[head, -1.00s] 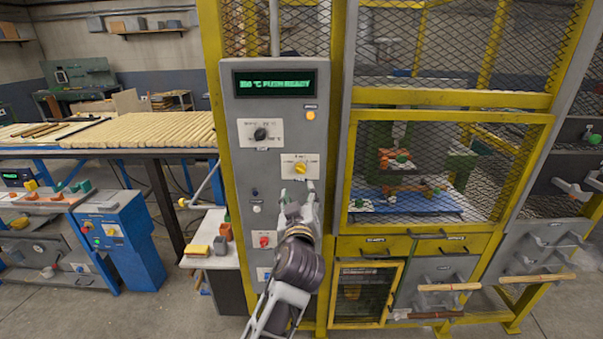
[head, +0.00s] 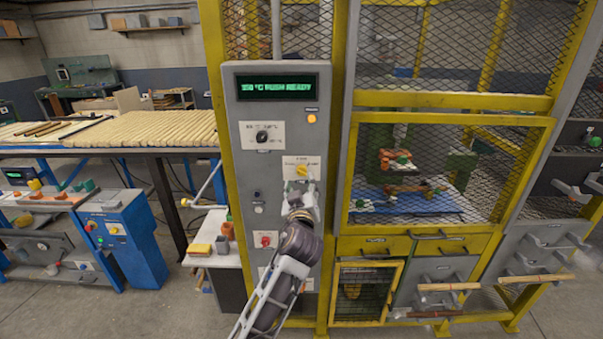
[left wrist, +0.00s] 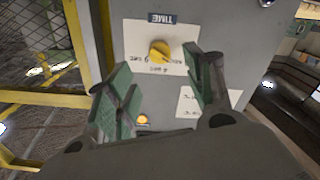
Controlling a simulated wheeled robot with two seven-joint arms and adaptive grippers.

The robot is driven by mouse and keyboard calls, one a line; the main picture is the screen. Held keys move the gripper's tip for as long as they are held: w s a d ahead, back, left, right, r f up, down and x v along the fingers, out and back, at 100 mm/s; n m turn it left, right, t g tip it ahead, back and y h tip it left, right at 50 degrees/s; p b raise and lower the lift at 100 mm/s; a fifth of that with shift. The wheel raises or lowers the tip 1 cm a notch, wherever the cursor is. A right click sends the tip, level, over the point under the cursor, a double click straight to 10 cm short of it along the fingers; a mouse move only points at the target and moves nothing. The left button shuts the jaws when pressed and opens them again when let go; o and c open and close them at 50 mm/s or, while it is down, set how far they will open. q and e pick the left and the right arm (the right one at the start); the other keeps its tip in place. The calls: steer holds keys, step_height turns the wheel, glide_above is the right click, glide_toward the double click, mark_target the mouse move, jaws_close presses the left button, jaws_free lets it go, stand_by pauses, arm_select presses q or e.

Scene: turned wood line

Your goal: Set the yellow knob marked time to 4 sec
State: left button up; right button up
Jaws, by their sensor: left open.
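The yellow knob (head: 301,171) sits on a white label plate (head: 290,162) on the grey control panel (head: 250,210). In the left wrist view the yellow knob (left wrist: 159,51) shows under a dark TIME tag (left wrist: 172,18), with small markings around it that are too blurred to read surely. My left gripper (head: 306,190) is just below the knob in the head view. In the left wrist view its two green-padded fingers (left wrist: 160,88) are apart, with the knob beyond them and no finger touching it. My right gripper is out of view.
A green-lit display (head: 277,87) is at the panel top. A black knob (head: 262,137), an orange lamp (head: 311,118) and a red knob (head: 265,240) share the panel. A mesh guard (head: 450,60) stands to the right.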

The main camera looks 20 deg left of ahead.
mark_target(302, 174)
arm_select(q)
steer(key=shift+p+x, duration=1.1)
steer(key=shift+x, duration=2.7)
steer(key=shift+c, duration=0.4)
steer(key=c, duration=1)
